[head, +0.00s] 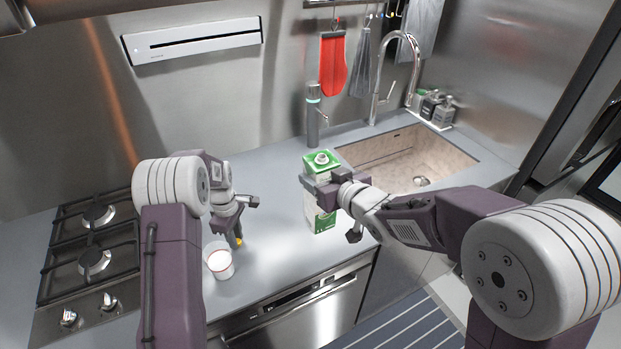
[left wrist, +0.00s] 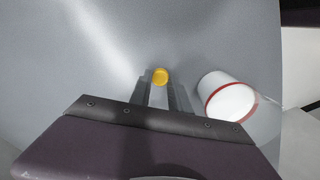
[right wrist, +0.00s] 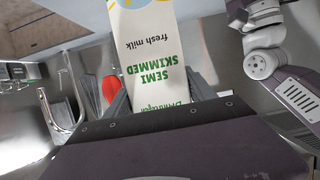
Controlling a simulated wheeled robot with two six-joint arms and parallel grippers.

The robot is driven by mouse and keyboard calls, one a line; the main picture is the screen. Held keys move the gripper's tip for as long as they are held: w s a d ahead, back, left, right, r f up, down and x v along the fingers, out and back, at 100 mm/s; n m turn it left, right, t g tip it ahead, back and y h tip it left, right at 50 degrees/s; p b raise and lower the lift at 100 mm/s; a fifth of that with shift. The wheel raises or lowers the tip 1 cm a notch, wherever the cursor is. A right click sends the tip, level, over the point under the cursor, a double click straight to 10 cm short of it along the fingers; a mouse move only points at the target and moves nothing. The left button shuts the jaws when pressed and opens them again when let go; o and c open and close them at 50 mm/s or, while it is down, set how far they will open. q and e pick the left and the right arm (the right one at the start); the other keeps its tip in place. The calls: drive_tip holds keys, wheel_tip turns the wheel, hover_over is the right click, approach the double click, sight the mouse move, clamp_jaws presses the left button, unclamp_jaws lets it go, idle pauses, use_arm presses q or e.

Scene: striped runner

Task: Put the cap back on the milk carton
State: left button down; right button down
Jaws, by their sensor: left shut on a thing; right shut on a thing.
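The milk carton (head: 322,217), white with a green top, stands upright on the counter left of the sink. Its white spout (head: 321,158) is bare. My right gripper (head: 322,190) is shut on the carton's upper body, and the right wrist view shows the printed side of the carton (right wrist: 148,50) between the fingers. The yellow cap (left wrist: 160,76) is between the fingertips of my left gripper (left wrist: 160,84), which is shut on it. In the head view the cap (head: 239,241) shows low over the counter, left of the carton. Whether it touches the counter I cannot tell.
A white cup with a red rim (head: 219,263) stands close to the left gripper, near the counter's front edge. The gas hob (head: 92,245) is at the left. The sink (head: 420,160) and tap (head: 385,80) are at the right. The counter between cap and carton is clear.

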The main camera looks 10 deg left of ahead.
use_arm(q)
drive_tip(key=shift+r, duration=0.2)
use_arm(e)
drive_tip(key=shift+d+r, duration=0.55)
drive_tip(key=shift+d, duration=0.25)
idle(0.8)
